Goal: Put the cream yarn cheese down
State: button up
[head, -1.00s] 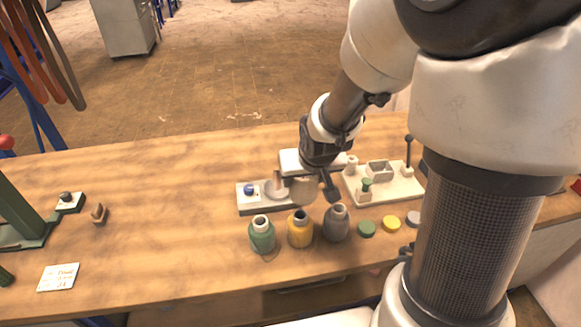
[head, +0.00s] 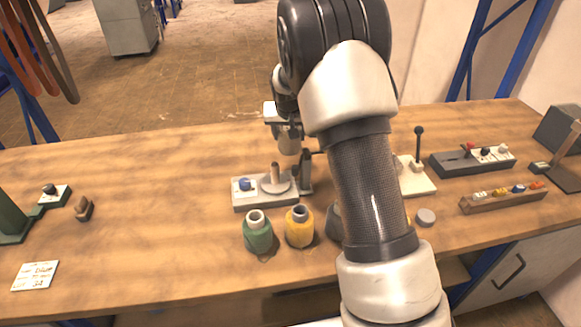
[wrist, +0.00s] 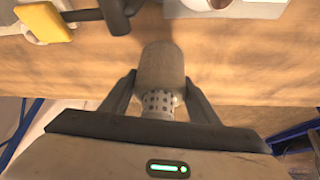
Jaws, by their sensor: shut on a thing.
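My gripper (head: 284,124) is shut on the cream yarn cheese (head: 289,142) and holds it up above the winder unit (head: 252,201). The wrist view shows the cheese (wrist: 161,68) and its perforated tube (wrist: 158,103) between the two dark fingers of my gripper (wrist: 160,92). The cheese looks greyish there. The winder unit has a bare upright peg (head: 275,172) on a round plate, a blue knob (head: 244,184) and a dark post (head: 305,171) at its right. The cheese is apart from the peg in the picture; its exact height is hard to tell.
A green cone (head: 257,232) and a yellow cone (head: 299,228) stand in front of the winder; a grey one is mostly hidden by my arm. A cream board (head: 417,178) with a lever is at right. The table left of the winder is largely clear.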

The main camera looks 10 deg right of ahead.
aim_at(290, 154)
notch_tip(290, 154, down, 8)
jog(key=shift+r, duration=0.2)
jog(key=shift+f, duration=0.15)
jog(key=o, duration=1.2)
